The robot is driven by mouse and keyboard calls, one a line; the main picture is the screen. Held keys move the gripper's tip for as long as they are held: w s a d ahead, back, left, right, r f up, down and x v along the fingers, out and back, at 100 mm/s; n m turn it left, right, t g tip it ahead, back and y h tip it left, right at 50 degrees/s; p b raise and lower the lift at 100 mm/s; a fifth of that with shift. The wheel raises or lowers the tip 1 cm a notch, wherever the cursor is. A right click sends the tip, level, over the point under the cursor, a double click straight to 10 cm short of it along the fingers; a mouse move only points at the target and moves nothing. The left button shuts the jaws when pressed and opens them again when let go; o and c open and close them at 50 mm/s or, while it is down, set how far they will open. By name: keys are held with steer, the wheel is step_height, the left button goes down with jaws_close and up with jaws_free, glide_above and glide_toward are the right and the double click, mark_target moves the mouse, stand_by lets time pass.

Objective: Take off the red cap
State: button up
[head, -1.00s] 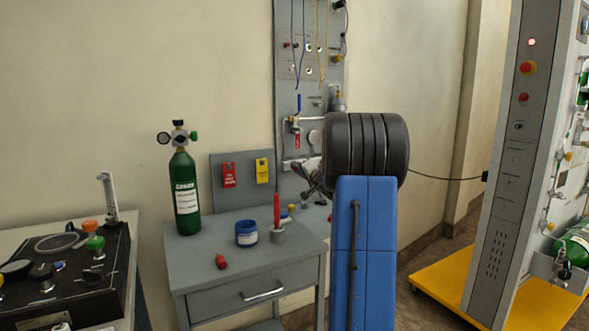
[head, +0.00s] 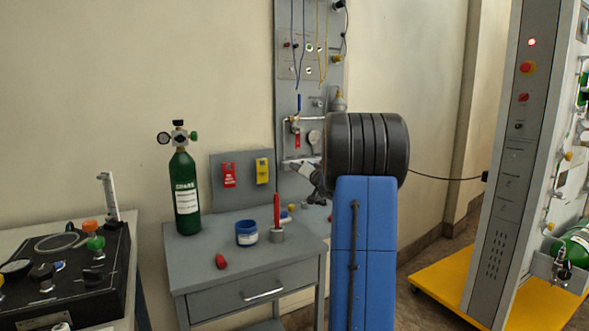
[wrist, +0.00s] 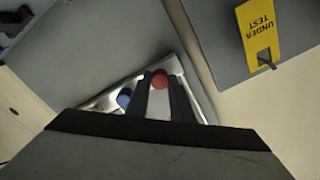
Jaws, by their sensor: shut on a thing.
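In the wrist view the red cap (wrist: 160,79) is a small round red thing between the tips of my two dark fingers. My gripper (wrist: 161,78) is shut on it. A pale metal tray-like surface (wrist: 196,88) lies behind the cap; I cannot tell whether the cap touches it. In the head view my gripper (head: 294,168) is in front of the tall grey panel (head: 287,100), partly hidden by my own arm. The cap cannot be made out there.
A blue round thing (wrist: 124,98) is close left of my fingers. A yellow "UNDER TEST" tag (wrist: 260,35) hangs near.

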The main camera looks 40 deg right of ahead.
steer(key=shift+f, duration=0.1)
steer(key=o, duration=1)
steer(key=shift+s+a+m, duration=0.25)
steer(key=shift+s+m, duration=0.9)
steer(key=shift+m, duration=0.55)
steer(key=shift+m, duration=1.8)
